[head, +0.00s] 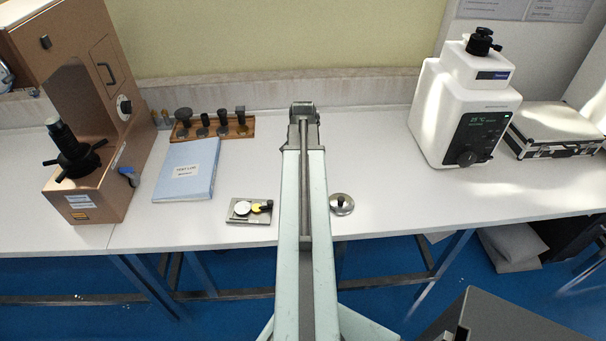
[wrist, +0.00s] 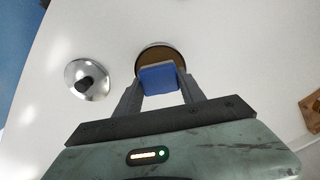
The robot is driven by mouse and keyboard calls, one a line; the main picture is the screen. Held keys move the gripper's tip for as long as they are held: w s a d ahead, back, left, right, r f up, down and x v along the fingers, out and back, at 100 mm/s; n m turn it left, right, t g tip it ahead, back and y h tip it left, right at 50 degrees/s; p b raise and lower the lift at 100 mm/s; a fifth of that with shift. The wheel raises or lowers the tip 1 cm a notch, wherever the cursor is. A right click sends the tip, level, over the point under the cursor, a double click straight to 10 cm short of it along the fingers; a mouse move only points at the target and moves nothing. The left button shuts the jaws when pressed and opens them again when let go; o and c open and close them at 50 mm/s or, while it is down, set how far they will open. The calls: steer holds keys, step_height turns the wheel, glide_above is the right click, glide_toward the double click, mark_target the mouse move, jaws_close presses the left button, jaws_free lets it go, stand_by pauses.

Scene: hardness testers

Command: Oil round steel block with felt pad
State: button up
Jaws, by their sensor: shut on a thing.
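My gripper (wrist: 159,84) is shut on a small blue block, apparently the felt pad (wrist: 158,78). It holds the pad over the near part of a round dish with a brown inside and a thin rim (wrist: 161,53). I cannot tell whether the pad touches the dish. In the head view my arm hides the dish and pad, and the gripper (head: 304,112) is at the arm's far end. A pale round disc (head: 242,208), perhaps the round steel block, lies on a small grey tray (head: 236,219) left of my arm. Beside it is a yellow and black item (head: 261,206).
A silver lid with a black knob (head: 342,204) lies right of my arm; it also shows in the wrist view (wrist: 88,80). A blue binder (head: 187,172), wooden rack (head: 247,131) and copper-coloured tester (head: 95,190) stand left. A white tester (head: 440,120) and case (head: 556,127) stand right.

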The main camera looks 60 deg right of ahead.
steer(key=shift+f+b, duration=0.55)
stand_by(1.2)
steer(key=shift+r, duration=0.15)
step_height(320, 180, up, 7)
steer(key=p, duration=0.7)
